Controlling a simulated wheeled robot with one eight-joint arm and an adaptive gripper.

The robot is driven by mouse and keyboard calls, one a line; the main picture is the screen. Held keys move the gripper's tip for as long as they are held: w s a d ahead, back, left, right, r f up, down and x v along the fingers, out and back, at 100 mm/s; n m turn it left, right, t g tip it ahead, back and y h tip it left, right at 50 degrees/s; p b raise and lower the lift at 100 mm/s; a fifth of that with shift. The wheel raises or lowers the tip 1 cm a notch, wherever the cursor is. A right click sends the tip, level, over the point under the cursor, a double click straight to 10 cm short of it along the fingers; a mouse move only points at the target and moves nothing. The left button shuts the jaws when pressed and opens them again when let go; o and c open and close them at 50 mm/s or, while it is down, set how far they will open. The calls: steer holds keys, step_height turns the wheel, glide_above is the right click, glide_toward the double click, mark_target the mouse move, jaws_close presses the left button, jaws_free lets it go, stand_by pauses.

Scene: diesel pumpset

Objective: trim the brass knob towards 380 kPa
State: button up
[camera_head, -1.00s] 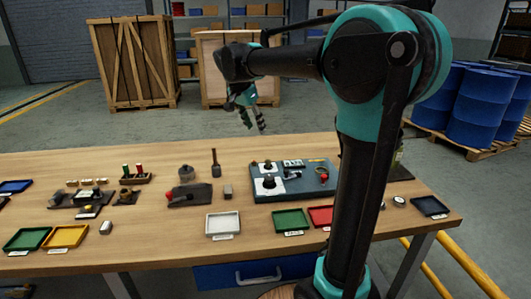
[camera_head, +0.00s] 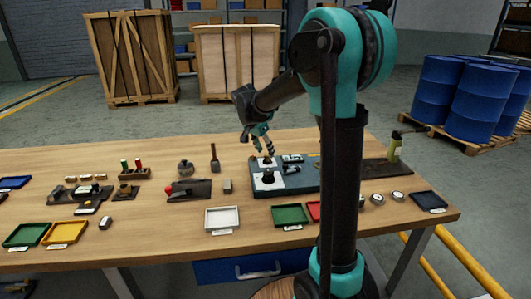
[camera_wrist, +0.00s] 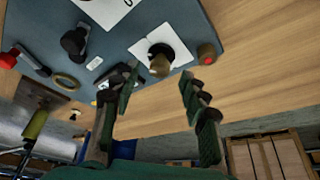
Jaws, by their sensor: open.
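The grey-blue panel (camera_head: 300,190) lies on the bench, partly behind my arm in the head view. In the wrist view the panel (camera_wrist: 215,20) shows a brass-coloured knob (camera_wrist: 159,66) on a white plate (camera_wrist: 178,42). My gripper (camera_head: 265,150) is above the far left part of the panel. In the wrist view my gripper (camera_wrist: 160,82) is open and empty, its fingers spread either side of the line to the knob, apart from it. A white-faced readout (camera_head: 292,158) stands on the panel; no pressure value is legible.
A brass piece with a red centre (camera_wrist: 207,54) sits close beside the knob. A black knob (camera_wrist: 75,42) and a brass ring (camera_wrist: 67,80) are farther left. A bottle (camera_head: 394,148) stands at the bench's right. Trays (camera_head: 222,219) line the front.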

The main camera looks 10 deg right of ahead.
steer(key=shift+w+d+f, duration=0.15)
steer(key=shift+d+f, duration=0.05)
steer(key=shift+f, duration=0.45)
steer(key=shift+c, duration=0.3)
jaws_close()
steer(key=n, duration=0.1)
steer(key=n+y, duration=0.1)
steer(key=n, duration=0.1)
steer(key=n+t, duration=0.1)
steer(key=shift+d, duration=0.25)
steer(key=shift+s+d+n+t+y, duration=0.15)
steer(key=shift+n+y, duration=0.2)
steer(key=shift+n, duration=0.55)
steer(key=shift+s+a+n+t+y, duration=0.15)
steer(key=shift+n+y, duration=0.2)
steer(key=shift+n, duration=0.55)
steer(key=shift+w+d, duration=0.1)
